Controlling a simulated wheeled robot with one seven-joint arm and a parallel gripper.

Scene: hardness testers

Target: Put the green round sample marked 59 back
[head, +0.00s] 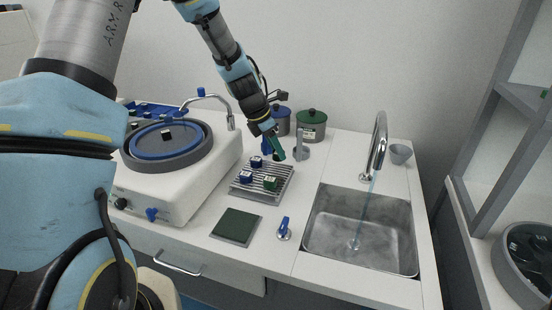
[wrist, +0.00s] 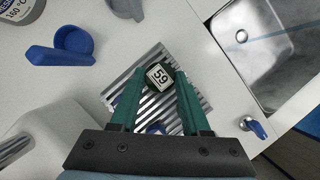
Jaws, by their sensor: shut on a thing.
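The green round sample marked 59 (wrist: 158,77) sits between the tips of my gripper's green fingers (wrist: 155,85), its white label facing the wrist camera. My gripper (head: 278,154) is shut on it, above the back right of the ribbed metal rack (head: 244,190); the rack also shows beneath the fingers in the wrist view (wrist: 198,102). In the head view the held sample cannot be told apart from the green fingers. Two blue samples (head: 256,162) (head: 246,176) and another green sample (head: 271,183) stand on the rack. That green one's number is too small to read.
A polishing machine (head: 190,185) stands left of the rack. A sink (head: 345,235) with running water is at right. A dark green mat (head: 237,226) and blue-handled valve (head: 284,229) lie in front. Lidded pots (head: 311,126) and a grey holder (head: 301,150) stand behind.

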